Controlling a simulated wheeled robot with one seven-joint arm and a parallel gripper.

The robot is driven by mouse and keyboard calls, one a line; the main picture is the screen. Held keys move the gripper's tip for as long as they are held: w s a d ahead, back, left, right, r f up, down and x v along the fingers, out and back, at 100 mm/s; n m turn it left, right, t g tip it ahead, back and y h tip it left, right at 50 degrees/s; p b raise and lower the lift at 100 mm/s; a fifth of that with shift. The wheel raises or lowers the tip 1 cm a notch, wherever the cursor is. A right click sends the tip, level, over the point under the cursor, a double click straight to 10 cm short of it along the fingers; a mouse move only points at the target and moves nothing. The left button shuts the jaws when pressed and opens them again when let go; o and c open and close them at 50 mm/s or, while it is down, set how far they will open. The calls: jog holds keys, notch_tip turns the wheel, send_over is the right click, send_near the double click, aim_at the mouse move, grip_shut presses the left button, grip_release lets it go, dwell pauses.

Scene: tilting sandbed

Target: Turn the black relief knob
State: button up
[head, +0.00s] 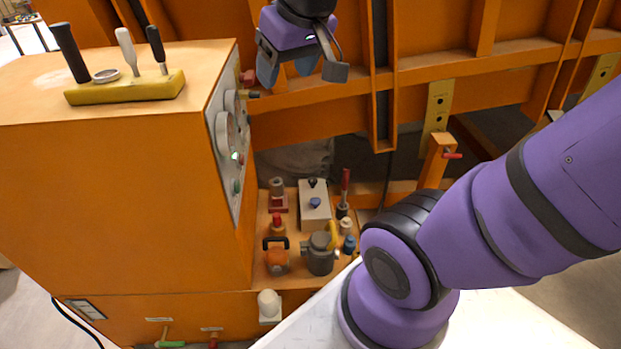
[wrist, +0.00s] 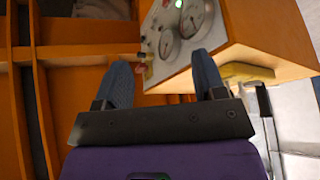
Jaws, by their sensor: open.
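A small black knob (head: 312,182) sits on top of a light grey valve block (head: 314,215), with a blue knob (head: 315,203) in front of it. Another dark knob (head: 253,94) sticks out from the upper right edge of the gauge panel (head: 224,150). I cannot tell which one is the relief knob. My gripper (head: 303,70) is open and empty, high in front of the orange frame, above and apart from the valve block. In the wrist view its blue fingers (wrist: 163,72) are spread, with the gauge panel (wrist: 155,35) beyond them. The valve block is not in the wrist view.
An orange cabinet (head: 110,200) stands at left, with a yellow tool holder (head: 125,88) on top. Below the gripper, an orange shelf holds a grey pump-like part (head: 320,255), a red-handled lever (head: 345,190) and other fittings. Orange beams (head: 320,115) lie behind. My arm fills the right.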

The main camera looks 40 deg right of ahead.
jog(key=w+d+f, duration=0.3)
jog(key=w+f, duration=0.1)
jog(key=w, duration=0.3)
jog(key=w+d+f, duration=0.3)
jog(key=w+f, duration=0.1)
jog(key=w, duration=0.3)
jog(key=m+g+h, duration=0.1)
jog(key=m+h, duration=0.1)
jog(key=m, duration=0.3)
send_over(313, 180)
jog(key=s+a, duration=0.2)
jog(key=s, duration=0.2)
notch_tip(313, 180, down, 40)
jog(key=x, duration=1)
jog(key=shift+w+d+f, duration=0.1)
jog(key=shift+w+d, duration=0.05)
jog(key=c, duration=0.9)
